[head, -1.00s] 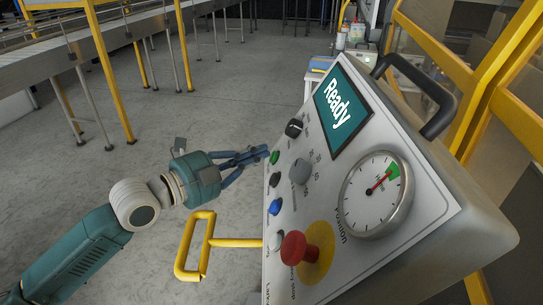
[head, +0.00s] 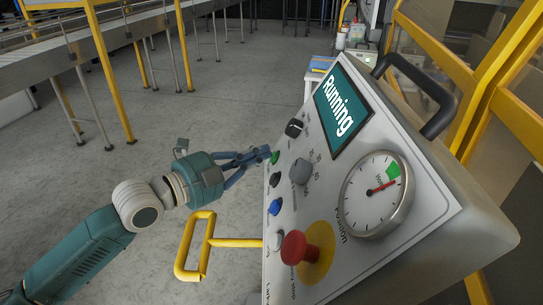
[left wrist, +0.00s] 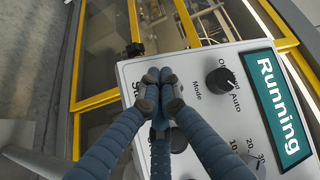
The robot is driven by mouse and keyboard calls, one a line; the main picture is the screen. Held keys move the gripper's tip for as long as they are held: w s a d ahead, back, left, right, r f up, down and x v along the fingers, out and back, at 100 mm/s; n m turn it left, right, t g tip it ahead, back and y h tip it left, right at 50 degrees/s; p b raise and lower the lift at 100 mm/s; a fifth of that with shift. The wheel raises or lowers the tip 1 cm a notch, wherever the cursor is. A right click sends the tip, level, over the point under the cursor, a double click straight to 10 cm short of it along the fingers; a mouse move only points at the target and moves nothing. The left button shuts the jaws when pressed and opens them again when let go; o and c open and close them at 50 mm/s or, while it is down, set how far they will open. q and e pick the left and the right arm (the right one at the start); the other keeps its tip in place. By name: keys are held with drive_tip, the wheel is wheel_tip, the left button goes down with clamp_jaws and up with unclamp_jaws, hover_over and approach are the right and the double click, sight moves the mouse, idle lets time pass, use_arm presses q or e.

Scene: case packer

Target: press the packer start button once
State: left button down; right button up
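The control panel (head: 345,245) is a light grey sloped box with a teal display (head: 342,108) that reads "Running". The green button (head: 275,157) sits near the panel's left edge, below the black mode knob (head: 294,128). My left gripper (head: 264,154) has its fingertips together at the green button; whether they touch it is unclear. In the left wrist view, the shut fingertips (left wrist: 158,84) cover the button, and only part of its label shows beside them. Nothing shows between the fingers. My right gripper is not in view.
Beside the green button are a black button (head: 275,180), a blue button (head: 275,206), a grey knob (head: 300,171) and a red mushroom button (head: 295,248) on a yellow disc. A round gauge (head: 375,194) and yellow rail (head: 200,243) are close. Open floor lies left.

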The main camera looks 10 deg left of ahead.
use_arm(q)
drive_tip(key=shift+s+a+r, duration=0.1)
drive_tip(key=shift+a+r, duration=0.25)
drive_tip(key=shift+a, duration=0.2)
drive_tip(key=a, duration=0.1)
drive_tip(key=a+r+b, duration=0.1)
drive_tip(key=s+a+r+b, duration=0.1)
drive_tip(key=a, duration=0.1)
drive_tip(key=shift+a+r, duration=0.1)
drive_tip(key=shift+r, duration=0.15)
idle(0.6)
